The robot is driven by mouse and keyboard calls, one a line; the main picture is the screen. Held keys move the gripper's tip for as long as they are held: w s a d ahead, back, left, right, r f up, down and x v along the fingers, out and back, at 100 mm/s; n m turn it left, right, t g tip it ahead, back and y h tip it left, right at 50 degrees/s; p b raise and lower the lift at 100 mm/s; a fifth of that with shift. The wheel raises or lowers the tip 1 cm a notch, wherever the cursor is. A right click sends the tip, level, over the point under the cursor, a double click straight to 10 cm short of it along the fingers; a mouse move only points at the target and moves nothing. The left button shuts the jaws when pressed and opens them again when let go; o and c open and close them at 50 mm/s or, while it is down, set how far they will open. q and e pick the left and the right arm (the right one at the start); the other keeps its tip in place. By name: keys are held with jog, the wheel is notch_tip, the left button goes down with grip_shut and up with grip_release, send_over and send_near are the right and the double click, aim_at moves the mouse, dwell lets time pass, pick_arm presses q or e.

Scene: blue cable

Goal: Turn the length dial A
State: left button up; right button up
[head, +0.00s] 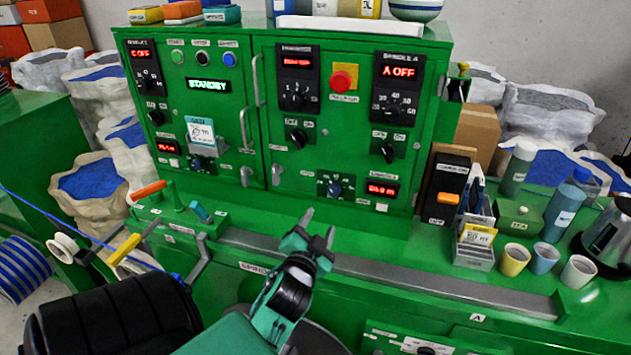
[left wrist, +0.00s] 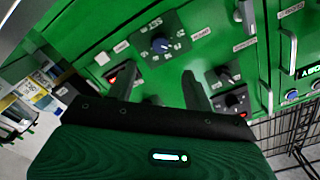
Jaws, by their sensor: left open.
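The length dial with a blue knob (head: 334,188) is on the lower right part of the green cabinet front, left of a red-lit display (head: 382,190). I cannot read its letter. It shows in the left wrist view as a blue knob on a dark plate (left wrist: 160,45), in an upside-down picture. My left gripper (head: 318,227) is open and empty, below the dial in the head view and apart from it. Its two fingers also show in the left wrist view (left wrist: 158,76), with the dial beyond their tips. My right gripper is not in view.
A black knob (head: 298,138) and a red stop button (head: 341,82) are above the dial. A grey rail (head: 420,275) runs along the bench below. A black box with an orange switch (head: 447,198), a card holder and cups (head: 515,259) stand right. A similar blue dial (head: 197,163) is left.

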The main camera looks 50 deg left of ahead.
pick_arm(q)
jog(key=shift+v, duration=1.15)
